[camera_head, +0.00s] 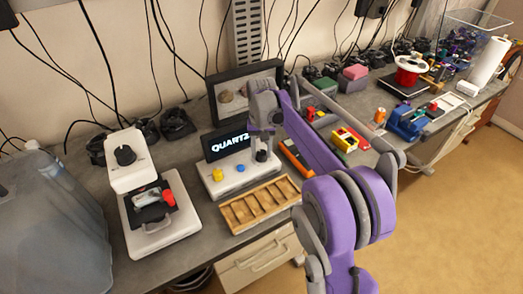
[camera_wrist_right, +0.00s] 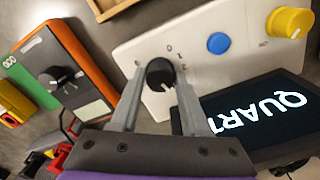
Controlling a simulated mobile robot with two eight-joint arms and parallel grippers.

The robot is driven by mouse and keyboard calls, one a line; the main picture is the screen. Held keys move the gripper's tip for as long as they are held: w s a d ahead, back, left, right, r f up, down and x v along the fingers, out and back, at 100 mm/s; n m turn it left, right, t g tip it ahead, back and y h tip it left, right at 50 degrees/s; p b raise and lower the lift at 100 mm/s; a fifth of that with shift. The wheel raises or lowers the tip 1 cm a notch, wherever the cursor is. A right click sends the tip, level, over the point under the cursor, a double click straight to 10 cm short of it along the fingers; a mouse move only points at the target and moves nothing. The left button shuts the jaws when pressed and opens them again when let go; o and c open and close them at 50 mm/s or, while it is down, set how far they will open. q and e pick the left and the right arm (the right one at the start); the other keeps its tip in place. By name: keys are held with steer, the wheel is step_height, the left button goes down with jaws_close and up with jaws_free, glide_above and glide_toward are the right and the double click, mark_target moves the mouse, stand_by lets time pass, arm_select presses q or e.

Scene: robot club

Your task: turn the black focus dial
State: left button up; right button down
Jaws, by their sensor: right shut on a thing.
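The black dial (camera_wrist_right: 160,73) stands on the white sloped panel of a console (camera_head: 226,180), beside printed marks. In the head view the dial (camera_head: 261,156) shows at the panel's right end. My right gripper (camera_wrist_right: 161,78) has one finger on each side of the dial and is shut on it; in the head view the gripper (camera_head: 262,146) comes down from above. The panel also bears a blue button (camera_wrist_right: 219,43) and a yellow knob (camera_wrist_right: 290,22). A screen (camera_head: 226,142) behind it reads QUARTZ, partly cut off. My left gripper is not in view.
A white device (camera_head: 127,167) with its own black knob stands to the left, holding a red item. A wooden compartment tray (camera_head: 240,216) lies in front of the console. An orange-edged meter (camera_head: 296,158) lies to the right, near a yellow object (camera_head: 345,140).

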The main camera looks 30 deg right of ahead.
mark_target(261, 154)
steer(key=shift+c, duration=1.9)
jaws_free()
step_height(261, 154, up, 11)
steer(key=shift+p, duration=0.4)
steer(key=s+a+f+n+t, duration=0.3)
steer(key=s+a, duration=0.5)
steer(key=s, duration=0.4)
steer(key=s+a+f+n+t, duration=0.1)
steer(key=s+a+f, duration=0.1)
steer(key=s+f, duration=0.3)
steer(key=s+a+f+n+t, duration=0.1)
steer(key=s+a+f, duration=0.1)
steer(key=s+f, duration=0.4)
steer(key=s, duration=0.3)
steer(key=shift+s+a+n+t, duration=0.3)
steer(key=shift+s+a, duration=0.05)
steer(key=shift+a, duration=0.05)
